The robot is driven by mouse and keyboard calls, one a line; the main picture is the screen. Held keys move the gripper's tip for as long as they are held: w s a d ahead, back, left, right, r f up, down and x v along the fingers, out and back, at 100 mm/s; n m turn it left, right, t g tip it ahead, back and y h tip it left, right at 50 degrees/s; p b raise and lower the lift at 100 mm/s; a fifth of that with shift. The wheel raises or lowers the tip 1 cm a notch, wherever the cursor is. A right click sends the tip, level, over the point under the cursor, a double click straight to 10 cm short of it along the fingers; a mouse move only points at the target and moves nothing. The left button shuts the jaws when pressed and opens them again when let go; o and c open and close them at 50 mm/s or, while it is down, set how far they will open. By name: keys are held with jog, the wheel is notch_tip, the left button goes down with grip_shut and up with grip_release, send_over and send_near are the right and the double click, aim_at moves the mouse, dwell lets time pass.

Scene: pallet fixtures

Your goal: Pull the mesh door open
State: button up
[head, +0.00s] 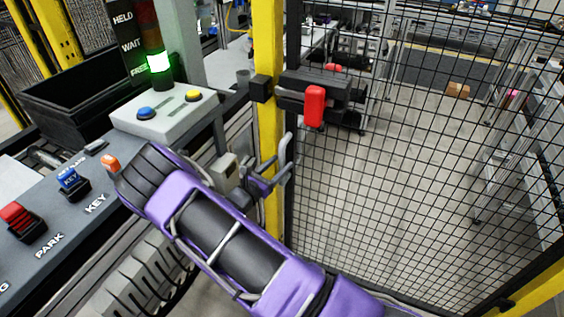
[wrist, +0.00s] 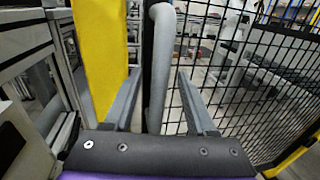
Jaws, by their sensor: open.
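The mesh door (head: 420,150) is a black wire grid to the right of a yellow post (head: 268,60), and it looks shut against the post. A red handle (head: 315,106) sits on a dark lock box (head: 345,92) at the door's edge. A grey vertical pull bar (wrist: 160,60) runs up the door's edge in the wrist view. My gripper (head: 268,172) is open at the door's edge beside the post. In the wrist view, my gripper's fingers (wrist: 157,80) stand on either side of the bar; I cannot tell whether they touch it.
A panel (head: 60,215) at the left carries a blue switch (head: 70,180) by KEY and a red one (head: 20,217) by PARK. A button box (head: 165,115) and a light tower glowing green (head: 159,62) at FREE stand behind. The floor behind the mesh is largely clear.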

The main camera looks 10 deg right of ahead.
jog(key=shift+x, duration=0.85)
grip_shut()
dwell(0.8)
